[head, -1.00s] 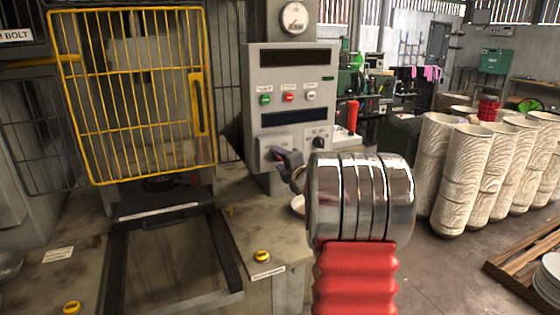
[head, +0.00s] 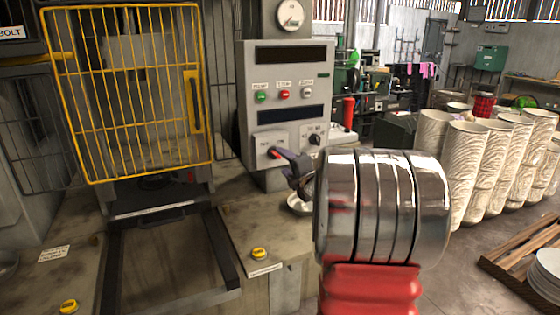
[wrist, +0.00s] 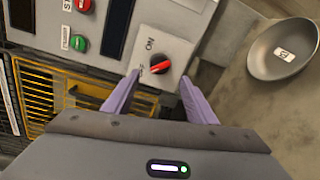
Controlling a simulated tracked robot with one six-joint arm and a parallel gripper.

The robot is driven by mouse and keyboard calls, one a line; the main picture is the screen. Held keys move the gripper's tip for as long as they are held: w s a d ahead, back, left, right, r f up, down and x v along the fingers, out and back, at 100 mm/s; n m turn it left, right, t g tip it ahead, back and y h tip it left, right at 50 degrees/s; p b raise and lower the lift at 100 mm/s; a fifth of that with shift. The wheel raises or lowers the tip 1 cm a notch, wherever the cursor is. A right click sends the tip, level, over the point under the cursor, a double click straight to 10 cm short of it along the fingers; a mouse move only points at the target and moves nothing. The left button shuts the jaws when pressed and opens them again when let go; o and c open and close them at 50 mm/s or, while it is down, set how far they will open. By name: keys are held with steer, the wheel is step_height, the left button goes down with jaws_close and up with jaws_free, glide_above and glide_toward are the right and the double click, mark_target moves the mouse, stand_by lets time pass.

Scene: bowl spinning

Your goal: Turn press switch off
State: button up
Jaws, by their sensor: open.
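The press switch (head: 274,151) is a rotary knob with a red pointer on a light plate, low on the left of the grey control panel (head: 287,104). In the wrist view the switch (wrist: 160,66) shows its red and black knob beside the "ON" lettering, which appears upside down. My gripper (wrist: 160,79) is open, its two purple fingers on either side of the knob and pointing at the plate. Whether they touch the knob cannot be told. In the head view my gripper (head: 279,154) is partly hidden and overlaps the switch.
A black knob (head: 315,139) sits right of the switch, below green, red and white buttons. A metal bowl (wrist: 284,49) lies on the bench near the panel. A yellow cage door (head: 130,95) stands left. Stacked pale moulds (head: 465,170) stand right.

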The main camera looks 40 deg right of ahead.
steer(key=v, duration=0.6)
steer(key=shift+s+a, duration=0.15)
steer(key=shift+s, duration=0.2)
stand_by(0.3)
